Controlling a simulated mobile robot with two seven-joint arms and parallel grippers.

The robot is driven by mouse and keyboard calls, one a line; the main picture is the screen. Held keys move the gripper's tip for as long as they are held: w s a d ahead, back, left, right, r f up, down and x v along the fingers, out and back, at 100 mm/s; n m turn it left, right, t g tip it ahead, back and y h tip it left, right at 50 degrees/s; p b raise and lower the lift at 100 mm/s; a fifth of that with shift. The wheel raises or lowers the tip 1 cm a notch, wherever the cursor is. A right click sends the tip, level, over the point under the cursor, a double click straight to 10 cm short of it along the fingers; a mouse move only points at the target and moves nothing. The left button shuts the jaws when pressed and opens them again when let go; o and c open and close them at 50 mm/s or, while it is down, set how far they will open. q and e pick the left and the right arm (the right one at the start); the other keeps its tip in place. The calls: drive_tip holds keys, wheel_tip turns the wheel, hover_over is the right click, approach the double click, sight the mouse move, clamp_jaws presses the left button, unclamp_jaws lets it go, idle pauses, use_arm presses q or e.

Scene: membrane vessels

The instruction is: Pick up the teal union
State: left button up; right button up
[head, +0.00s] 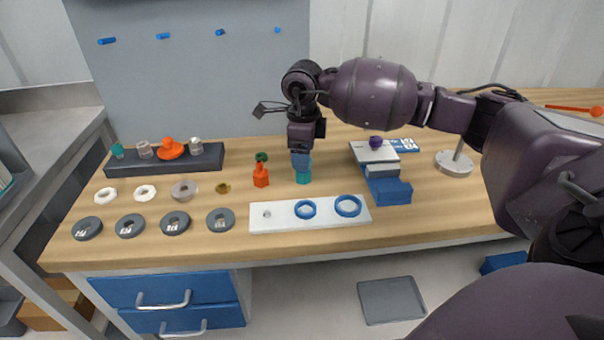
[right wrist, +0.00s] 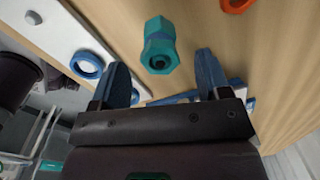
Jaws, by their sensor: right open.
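The teal union (head: 303,178) stands on the wooden table, behind the white board with blue rings. In the right wrist view the teal union (right wrist: 159,48) shows its hexagonal body and dark bore, just past the fingertips and roughly between their lines. My right gripper (head: 301,163) points down over it, partly hiding its top in the head view. Its two blue fingers (right wrist: 162,68) are spread apart with nothing held between them. I cannot tell the exact height gap to the union. My left gripper is not in view.
An orange bottle-shaped part (head: 261,176) stands close left of the union. The white board (head: 285,221) lies in front. A blue stepped block (head: 388,190) is at right. Dark discs (head: 175,223) and a dark rack (head: 120,167) are at left.

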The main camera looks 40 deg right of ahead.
wheel_tip(320, 180, down, 5)
drive_tip(key=shift+f+b, duration=0.1)
drive_tip(key=shift+b, duration=0.3)
clamp_jaws()
idle(0.4)
